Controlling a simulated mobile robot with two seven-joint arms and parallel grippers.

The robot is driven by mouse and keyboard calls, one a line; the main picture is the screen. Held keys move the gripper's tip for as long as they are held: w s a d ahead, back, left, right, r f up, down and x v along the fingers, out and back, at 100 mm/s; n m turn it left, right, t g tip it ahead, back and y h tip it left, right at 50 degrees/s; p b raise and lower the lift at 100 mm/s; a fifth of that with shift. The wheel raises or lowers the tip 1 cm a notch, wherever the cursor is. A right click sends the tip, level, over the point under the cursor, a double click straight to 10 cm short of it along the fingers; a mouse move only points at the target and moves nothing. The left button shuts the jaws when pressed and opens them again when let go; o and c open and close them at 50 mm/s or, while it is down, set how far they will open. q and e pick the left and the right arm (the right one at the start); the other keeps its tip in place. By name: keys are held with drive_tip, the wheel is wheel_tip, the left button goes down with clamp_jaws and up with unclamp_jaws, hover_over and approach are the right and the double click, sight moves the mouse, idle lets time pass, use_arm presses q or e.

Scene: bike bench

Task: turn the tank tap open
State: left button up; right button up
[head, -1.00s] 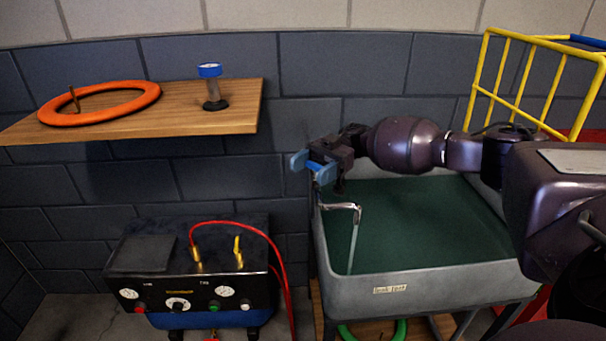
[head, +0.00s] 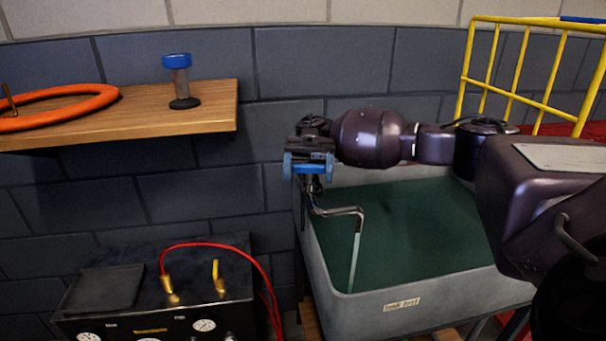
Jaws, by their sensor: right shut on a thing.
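The grey tank (head: 400,312), with a dark green inside, stands at the middle right. The tank tap (head: 335,211) is a chrome bent spout at its back left corner. A thin pale strand, which looks like running water, drops from the spout's end into the tank. My left gripper is not in view.
A wooden shelf (head: 150,118) at upper left holds an orange ring (head: 60,103) and a blue-capped container (head: 180,80). A black gauge box (head: 215,285) with a red hose (head: 250,260) stands left of the tank. A yellow rack (head: 515,75) stands behind right.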

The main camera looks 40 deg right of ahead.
idle(0.3)
drive_tip(key=o, duration=0.9)
drive_tip(key=shift+o, duration=0.2)
